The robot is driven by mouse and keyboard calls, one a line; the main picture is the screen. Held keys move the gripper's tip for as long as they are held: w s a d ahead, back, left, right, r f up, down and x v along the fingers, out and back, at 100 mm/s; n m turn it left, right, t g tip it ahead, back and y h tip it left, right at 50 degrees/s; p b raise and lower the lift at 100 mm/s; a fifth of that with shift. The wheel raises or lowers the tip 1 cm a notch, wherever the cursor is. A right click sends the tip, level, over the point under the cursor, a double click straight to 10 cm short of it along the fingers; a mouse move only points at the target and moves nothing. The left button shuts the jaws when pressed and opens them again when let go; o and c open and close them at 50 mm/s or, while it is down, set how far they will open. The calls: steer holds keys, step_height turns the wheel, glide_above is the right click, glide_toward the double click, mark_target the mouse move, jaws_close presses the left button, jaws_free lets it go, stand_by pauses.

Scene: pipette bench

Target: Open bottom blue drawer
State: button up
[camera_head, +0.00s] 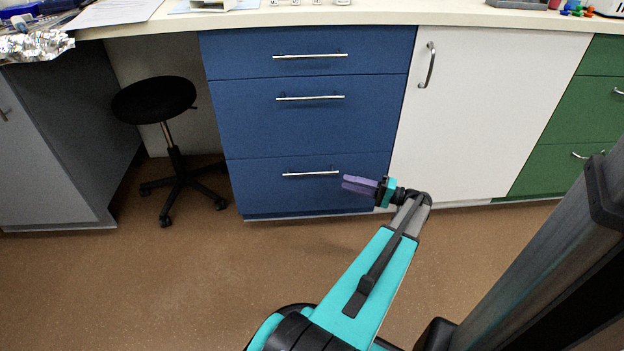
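The bottom blue drawer (262,190) is the lowest of the blue drawers in the bench's middle cabinet. Its front looks flush with the drawers above, so it is shut. Its handle (311,173) is a thin horizontal silver bar near the drawer's top edge. My gripper (345,183) has purple fingers that point left, beside the handle's right end. In the picture the fingertips lie close to that end, but I cannot tell whether they touch it. The gap between the fingers is too small to make out.
Two more blue drawers (310,114) sit above, each with a bar handle. A white cupboard door (480,120) is to the right, with green drawers (580,110) beyond. A black stool (155,100) stands at the left. The brown floor (180,280) before the drawers is clear at left.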

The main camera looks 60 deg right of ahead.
mark_target(314, 174)
steer(key=shift+w, duration=0.1)
steer(key=shift+b+x, duration=2.4)
steer(key=shift+x, duration=4.45)
steer(key=shift+a, duration=0.15)
jaws_close()
